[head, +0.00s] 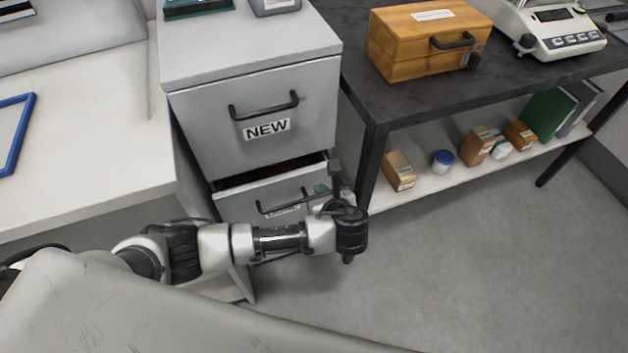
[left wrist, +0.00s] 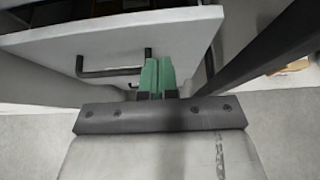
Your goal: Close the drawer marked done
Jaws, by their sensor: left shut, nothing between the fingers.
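A grey cabinet has an upper drawer (head: 205,120) labelled NEW, which is shut. The lower drawer (head: 240,207) stands partly open, with dark contents showing through the gap. Its label is mostly hidden behind my arm and cannot be read. In the left wrist view the lower drawer's front (left wrist: 115,45) and its dark bar handle (left wrist: 110,73) show close ahead. My left gripper (head: 321,188) is shut and empty at the right part of this front, right of the handle. Its green fingertips (left wrist: 158,72) are at or very near the front; contact cannot be told. My right gripper is not in view.
A dark table (head: 420,95) stands right of the cabinet, its leg (head: 371,165) close to my gripper. It bears a wooden box (head: 400,45) and a scale (head: 560,35). Small boxes stand on its lower shelf (head: 440,183). A white table (head: 90,160) is at left.

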